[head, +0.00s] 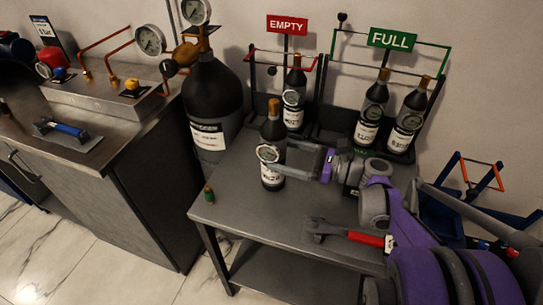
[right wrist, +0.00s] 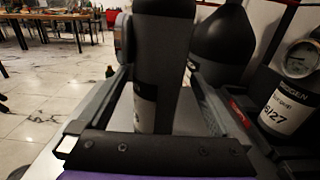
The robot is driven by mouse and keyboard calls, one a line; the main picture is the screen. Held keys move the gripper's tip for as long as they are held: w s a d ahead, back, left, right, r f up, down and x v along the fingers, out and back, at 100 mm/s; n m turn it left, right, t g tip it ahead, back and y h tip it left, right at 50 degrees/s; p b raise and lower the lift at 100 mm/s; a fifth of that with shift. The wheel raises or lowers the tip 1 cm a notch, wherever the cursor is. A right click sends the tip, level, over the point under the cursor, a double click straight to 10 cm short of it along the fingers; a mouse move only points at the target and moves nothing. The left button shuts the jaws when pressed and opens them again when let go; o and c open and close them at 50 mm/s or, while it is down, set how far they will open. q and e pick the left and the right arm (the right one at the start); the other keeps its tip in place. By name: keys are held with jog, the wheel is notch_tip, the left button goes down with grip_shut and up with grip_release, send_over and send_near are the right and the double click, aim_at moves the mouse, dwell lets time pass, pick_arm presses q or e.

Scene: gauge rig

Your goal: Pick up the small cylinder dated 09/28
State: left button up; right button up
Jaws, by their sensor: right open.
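A small dark cylinder (head: 273,132) with a gauge and white label stands upright on the grey table (head: 235,212). My right gripper (head: 291,160) is open, its fingers reaching in from the right at this cylinder. In the right wrist view the cylinder (right wrist: 160,65) stands between the spread fingers; its date is not readable. Another small cylinder (head: 294,97) stands under the EMPTY sign; two more, a left one (head: 372,110) and a right one (head: 409,118), stand under the FULL sign. In the right wrist view a cylinder label (right wrist: 288,112) ends in 27. My left gripper is out of view.
A big black cylinder (head: 213,92) stands behind the table's left side. A red-handled wrench (head: 345,234) lies near the front, and a small green item (head: 208,193) stands at the left edge. The EMPTY sign (head: 287,25) and FULL sign (head: 392,39) top the racks.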

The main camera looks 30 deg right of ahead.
aim_at(262, 150)
jog(key=b+x, duration=0.1)
jog(key=x, duration=0.5)
jog(key=shift+s, duration=0.15)
jog(key=shift+r, duration=0.1)
grip_shut()
